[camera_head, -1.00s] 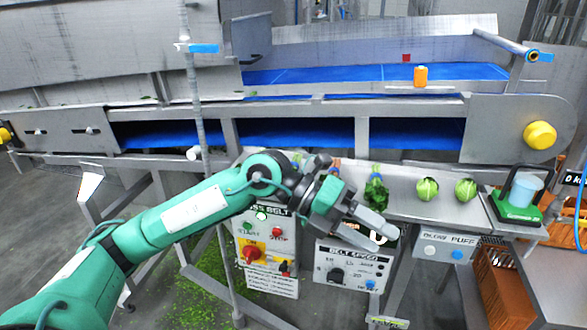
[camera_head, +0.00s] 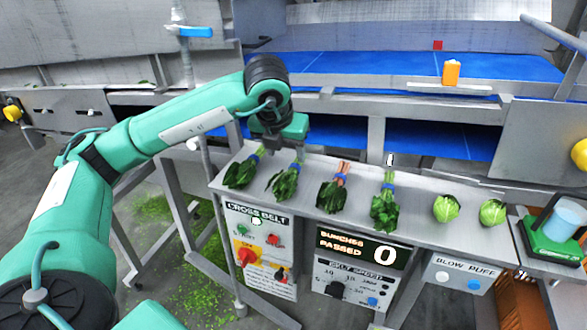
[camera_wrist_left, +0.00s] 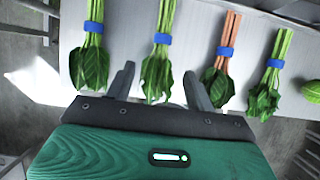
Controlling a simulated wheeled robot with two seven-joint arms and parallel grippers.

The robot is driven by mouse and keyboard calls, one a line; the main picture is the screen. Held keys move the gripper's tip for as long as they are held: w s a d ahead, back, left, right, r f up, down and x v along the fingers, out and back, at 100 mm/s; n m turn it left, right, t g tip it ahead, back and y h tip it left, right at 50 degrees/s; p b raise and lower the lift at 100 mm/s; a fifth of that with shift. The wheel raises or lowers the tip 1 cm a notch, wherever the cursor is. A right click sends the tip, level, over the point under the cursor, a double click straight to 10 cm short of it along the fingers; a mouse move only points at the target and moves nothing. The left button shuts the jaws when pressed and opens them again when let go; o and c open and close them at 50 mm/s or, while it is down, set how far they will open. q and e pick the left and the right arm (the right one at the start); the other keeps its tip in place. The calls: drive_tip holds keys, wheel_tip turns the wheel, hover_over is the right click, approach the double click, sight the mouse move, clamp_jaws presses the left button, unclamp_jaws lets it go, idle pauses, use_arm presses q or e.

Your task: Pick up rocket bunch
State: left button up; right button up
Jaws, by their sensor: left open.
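Several leafy bunches with blue bands lie in a row on the grey shelf. The second from the left, with narrow, jagged leaves and green stems, looks like the rocket bunch (camera_head: 284,183); it also shows in the left wrist view (camera_wrist_left: 156,72). My left gripper (camera_head: 283,142) is above the shelf at this bunch's stem end, pointing down. In the left wrist view its two fingers (camera_wrist_left: 159,72) are apart and empty, one to each side of the rocket leaves in the picture. Its fingertips are hard to make out in the head view. My right gripper is out of view.
A broad-leaved bunch (camera_head: 242,172) lies left of the rocket, an orange-stemmed bunch (camera_head: 332,194) and another green bunch (camera_head: 384,210) right of it. Two round green heads (camera_head: 446,208) lie further right. The blue belt (camera_head: 345,65) runs behind; control boxes hang below the shelf.

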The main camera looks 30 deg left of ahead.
sight(292, 169)
use_arm(q)
drive_tip(key=x, duration=0.3)
drive_tip(key=shift+w+r, duration=0.15)
drive_tip(key=shift+w, duration=0.05)
drive_tip(key=shift+p+x, duration=0.75)
drive_tip(key=shift+x, duration=0.05)
drive_tip(key=p+x, duration=0.1)
drive_tip(key=x, duration=0.2)
drive_tip(key=shift+w+f, duration=0.15)
drive_tip(key=shift+f, duration=0.15)
drive_tip(key=shift+w+f, duration=0.1)
drive_tip(key=shift+f, duration=0.15)
drive_tip(key=c, duration=0.9)
drive_tip(key=shift+c, duration=0.9)
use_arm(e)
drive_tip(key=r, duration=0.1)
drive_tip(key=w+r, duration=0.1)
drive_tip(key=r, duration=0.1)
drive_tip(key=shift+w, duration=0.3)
